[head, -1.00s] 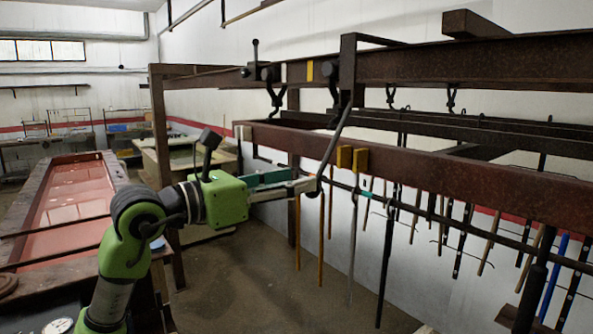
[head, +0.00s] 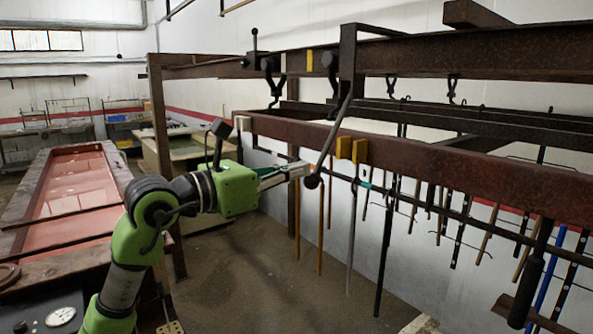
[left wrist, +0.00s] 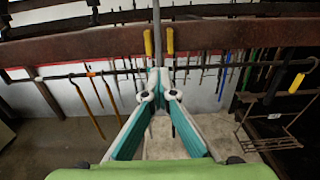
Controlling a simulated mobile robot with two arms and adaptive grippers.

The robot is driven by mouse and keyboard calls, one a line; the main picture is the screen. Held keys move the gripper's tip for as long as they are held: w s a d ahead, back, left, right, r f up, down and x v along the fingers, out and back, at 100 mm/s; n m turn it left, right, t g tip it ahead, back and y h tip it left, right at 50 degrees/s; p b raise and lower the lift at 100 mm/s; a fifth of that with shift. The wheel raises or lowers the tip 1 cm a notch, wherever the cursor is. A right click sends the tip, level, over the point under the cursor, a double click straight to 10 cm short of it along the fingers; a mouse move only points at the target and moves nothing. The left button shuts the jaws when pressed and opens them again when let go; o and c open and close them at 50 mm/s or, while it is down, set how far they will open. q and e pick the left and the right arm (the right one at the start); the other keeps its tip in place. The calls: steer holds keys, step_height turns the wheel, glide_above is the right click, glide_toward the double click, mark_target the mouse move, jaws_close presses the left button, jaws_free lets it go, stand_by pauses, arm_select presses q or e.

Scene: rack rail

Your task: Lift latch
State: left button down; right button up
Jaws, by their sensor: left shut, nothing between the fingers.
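The latch appears to be the dark lever (head: 331,134) that hangs slantwise from the bracket on the upper beam. In the left wrist view the shut fingers (left wrist: 158,76) meet at the lower end of an upright grey bar (left wrist: 157,32), which seems to be the lever. My right gripper is out of view.
Black hooks (head: 275,88) hang from the upper beam. A red-topped bench (head: 75,195) stands left; the floor (head: 260,270) below is clear.

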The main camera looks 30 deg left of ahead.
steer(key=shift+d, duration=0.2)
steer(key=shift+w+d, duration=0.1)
arm_select(q)
steer(key=shift+s+a+r, duration=0.15)
steer(key=shift+s, duration=0.05)
steer(key=s+a+r+p, duration=0.1)
steer(key=s+a+r, duration=0.1)
steer(key=s+r, duration=0.4)
steer(key=shift+s+a+r, duration=0.2)
steer(key=shift+a+r, duration=0.05)
steer(key=shift+r, duration=0.55)
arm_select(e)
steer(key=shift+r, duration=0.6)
arm_select(q)
steer(key=c, duration=2.8)
jaws_free()
steer(key=o, duration=1.2)
